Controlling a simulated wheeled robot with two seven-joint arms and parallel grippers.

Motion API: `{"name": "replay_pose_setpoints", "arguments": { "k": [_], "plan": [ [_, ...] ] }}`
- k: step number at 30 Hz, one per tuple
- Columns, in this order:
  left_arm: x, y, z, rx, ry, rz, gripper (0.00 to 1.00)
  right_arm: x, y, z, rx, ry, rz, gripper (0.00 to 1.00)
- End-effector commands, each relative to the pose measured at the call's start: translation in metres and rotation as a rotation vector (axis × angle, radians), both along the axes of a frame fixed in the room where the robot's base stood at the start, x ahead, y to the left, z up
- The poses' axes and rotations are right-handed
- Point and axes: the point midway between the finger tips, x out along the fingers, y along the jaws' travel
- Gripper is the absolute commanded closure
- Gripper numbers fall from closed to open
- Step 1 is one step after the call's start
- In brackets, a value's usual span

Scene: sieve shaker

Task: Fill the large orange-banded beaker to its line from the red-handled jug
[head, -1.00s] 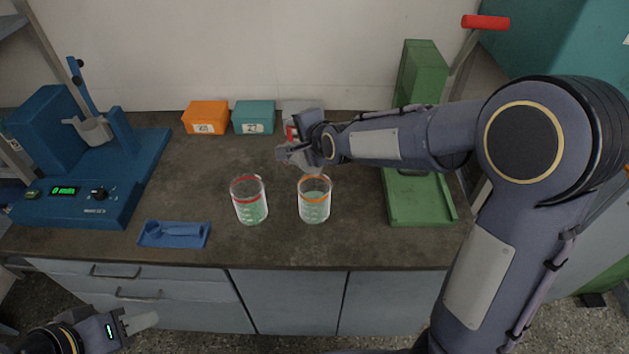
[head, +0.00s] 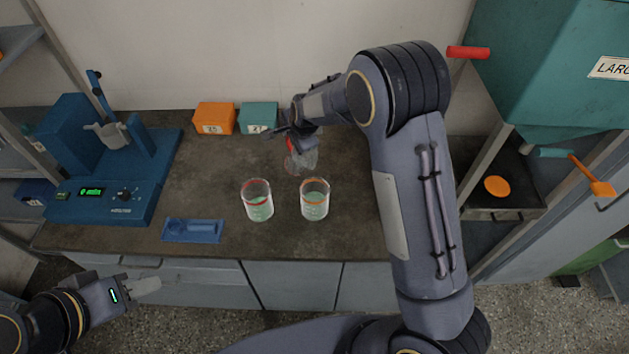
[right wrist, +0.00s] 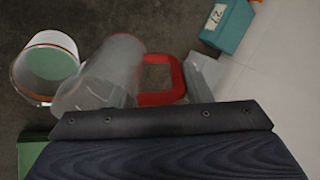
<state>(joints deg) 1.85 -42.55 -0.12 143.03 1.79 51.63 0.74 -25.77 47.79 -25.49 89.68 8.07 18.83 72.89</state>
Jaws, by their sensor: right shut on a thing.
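I cannot tell exactly how the level meets the line. It also shows at the left of the right wrist view (right wrist: 46,66). The clear red-handled jug (head: 301,160) is behind it in the head view, and its red handle (right wrist: 165,80) shows in the right wrist view. I see no green in the jug.
A red-banded beaker (head: 258,203) with green contents stands just left of the orange-banded one. A blue tray (head: 192,231), blue machine (head: 105,200), orange box (head: 214,118) and teal box (head: 257,117) are around the bench. A teal hopper (head: 560,75) stands right.

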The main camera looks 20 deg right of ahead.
Motion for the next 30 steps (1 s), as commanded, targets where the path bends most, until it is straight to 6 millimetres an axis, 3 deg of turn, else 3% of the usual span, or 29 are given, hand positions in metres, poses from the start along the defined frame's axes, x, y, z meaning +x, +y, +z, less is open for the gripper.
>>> {"name": "replay_pose_setpoints", "arguments": {
  "k": [1,21,30],
  "plan": [
    [0.000,0.000,0.007,0.000,-0.001,0.000,0.64,0.005,0.001,-0.003,-0.011,0.030,0.001,0.94],
    [0.000,0.000,-0.012,0.000,0.000,0.000,0.64,0.034,0.009,-0.097,-0.092,0.320,-0.004,0.94],
    [0.000,0.000,-0.009,0.000,0.000,0.000,0.64,0.045,0.012,-0.105,-0.124,0.438,-0.005,0.94]
  ]
}}
